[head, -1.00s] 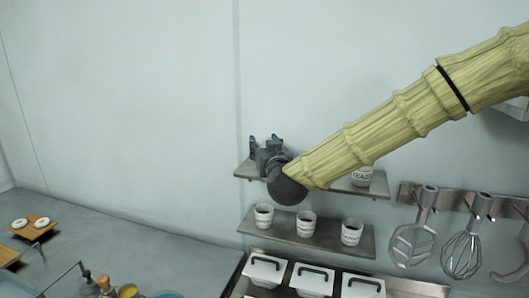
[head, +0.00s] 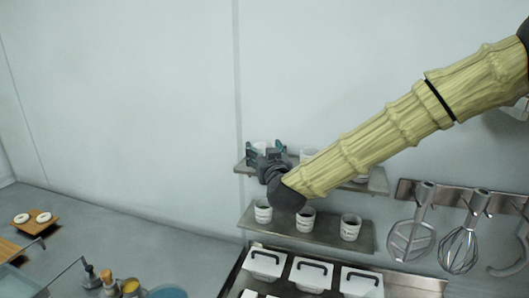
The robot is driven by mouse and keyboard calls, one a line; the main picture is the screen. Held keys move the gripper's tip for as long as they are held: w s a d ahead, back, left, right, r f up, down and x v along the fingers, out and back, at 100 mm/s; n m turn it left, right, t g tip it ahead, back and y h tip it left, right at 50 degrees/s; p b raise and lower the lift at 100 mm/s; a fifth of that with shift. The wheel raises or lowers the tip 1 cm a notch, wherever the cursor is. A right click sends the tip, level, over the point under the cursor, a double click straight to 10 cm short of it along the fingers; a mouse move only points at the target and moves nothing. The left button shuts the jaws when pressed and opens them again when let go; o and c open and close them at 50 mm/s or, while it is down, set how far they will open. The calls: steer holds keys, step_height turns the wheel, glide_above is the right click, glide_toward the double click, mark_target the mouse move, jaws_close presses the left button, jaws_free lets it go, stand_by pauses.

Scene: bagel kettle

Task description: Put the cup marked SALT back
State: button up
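My gripper (head: 264,152) is at the left end of the upper shelf (head: 379,182), with its fingers spread apart. A white cup (head: 260,145) shows between or just behind the fingers, mostly hidden by them; I cannot tell whether they touch it. Another white cup (head: 308,153) stands on the upper shelf, partly behind my arm, and a third (head: 361,179) is almost wholly hidden by the arm. On the lower shelf stand a left cup (head: 263,212), a middle cup (head: 306,219) and a right cup (head: 350,228), all upright. The labels are too small to read, so I cannot tell which is SALT.
The lower shelf (head: 285,233) sits close under my gripper. Lidded white containers (head: 313,274) stand below it. A whisk (head: 461,244) and other utensils hang from a rail at the right. The wall left of the shelves is bare.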

steer(key=shift+r, duration=0.15)
steer(key=b+v, duration=0.5)
steer(key=v, duration=0.7)
steer(key=shift+b, duration=0.35)
stand_by(0.9)
steer(key=shift+d, duration=0.15)
